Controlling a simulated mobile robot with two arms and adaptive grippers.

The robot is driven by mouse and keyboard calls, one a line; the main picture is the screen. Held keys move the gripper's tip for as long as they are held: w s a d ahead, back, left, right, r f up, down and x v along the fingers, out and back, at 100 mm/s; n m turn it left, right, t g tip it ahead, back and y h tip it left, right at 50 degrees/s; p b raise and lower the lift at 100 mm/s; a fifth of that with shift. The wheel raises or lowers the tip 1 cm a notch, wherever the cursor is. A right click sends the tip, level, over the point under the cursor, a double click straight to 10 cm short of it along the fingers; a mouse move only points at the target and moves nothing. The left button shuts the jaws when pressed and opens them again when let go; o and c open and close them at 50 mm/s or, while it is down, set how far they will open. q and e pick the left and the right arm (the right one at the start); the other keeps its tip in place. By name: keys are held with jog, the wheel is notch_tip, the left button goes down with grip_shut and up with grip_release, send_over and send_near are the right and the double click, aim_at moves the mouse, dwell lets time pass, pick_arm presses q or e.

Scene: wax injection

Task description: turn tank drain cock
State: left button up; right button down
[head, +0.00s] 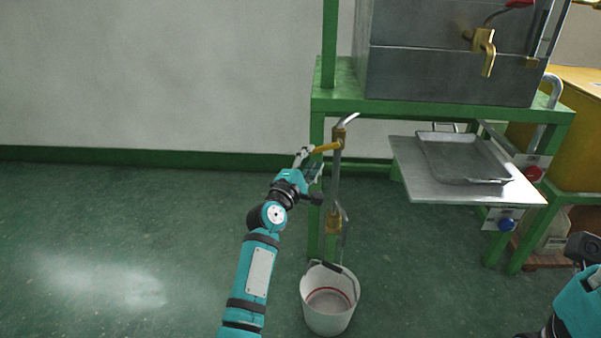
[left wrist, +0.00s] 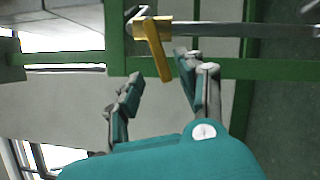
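The drain cock is a brass valve on a grey vertical pipe. Its yellow handle (head: 326,147) points left in the head view. In the left wrist view the handle (left wrist: 158,55) reaches down between the two fingers. My left gripper (head: 311,160) is at the handle in the head view. In the left wrist view my left gripper (left wrist: 157,68) is open, with the fingers apart on either side of the handle and a gap to each. My right arm (head: 583,300) shows at the lower right edge; its fingertips are not clearly seen.
A white bucket (head: 329,317) stands on the floor below the pipe. A grey tank (head: 450,75) with a brass tap (head: 485,50) sits on a green frame (head: 350,97). A metal shelf (head: 415,178) with a tray (head: 428,157) juts out at right. The floor at left is clear.

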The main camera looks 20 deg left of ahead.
pick_arm(q)
jog(key=s, duration=0.6)
jog(key=shift+s+a+f, duration=0.25)
jog(key=shift+a+f, duration=0.1)
